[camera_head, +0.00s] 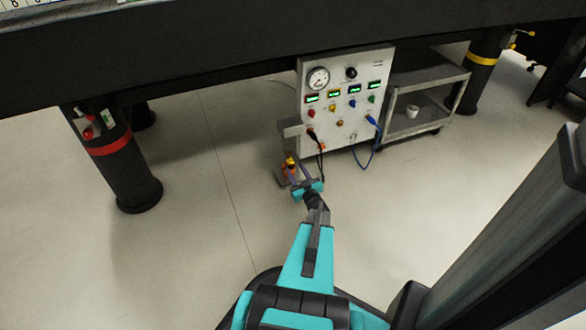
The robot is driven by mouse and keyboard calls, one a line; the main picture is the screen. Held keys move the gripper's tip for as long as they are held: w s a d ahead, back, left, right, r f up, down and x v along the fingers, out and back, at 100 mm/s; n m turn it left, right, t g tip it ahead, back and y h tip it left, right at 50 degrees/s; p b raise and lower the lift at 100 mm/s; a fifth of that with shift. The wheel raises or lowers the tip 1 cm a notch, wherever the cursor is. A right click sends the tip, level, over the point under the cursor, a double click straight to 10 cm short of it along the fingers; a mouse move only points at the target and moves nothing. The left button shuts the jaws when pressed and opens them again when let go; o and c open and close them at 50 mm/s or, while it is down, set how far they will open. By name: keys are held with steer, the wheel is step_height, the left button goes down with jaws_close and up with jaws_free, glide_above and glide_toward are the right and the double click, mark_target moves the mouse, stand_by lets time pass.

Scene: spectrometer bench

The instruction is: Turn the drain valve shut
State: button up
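A small valve-like fitting (291,163) in yellow and orange shows just left of the grey control panel, low near the floor. I take it for the drain valve, but it is too small to tell how its handle is turned. My gripper (293,176) is at this fitting, at the end of my teal arm, which reaches forward from the bottom of the view. The fingers overlap the fitting in the picture. I cannot tell whether they touch it or are closed on it.
The control panel (345,135) with gauge, displays and hanging cables stands right of my gripper. A grey cart (425,75) with a white cup (412,111) is beside it. Black table legs stand left (125,175) and right (478,75). The dark tabletop edge (200,50) runs above.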

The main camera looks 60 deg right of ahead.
mark_target(292, 163)
steer(key=shift+b+x, duration=0.35)
steer(key=shift+x, duration=1.25)
jaws_close()
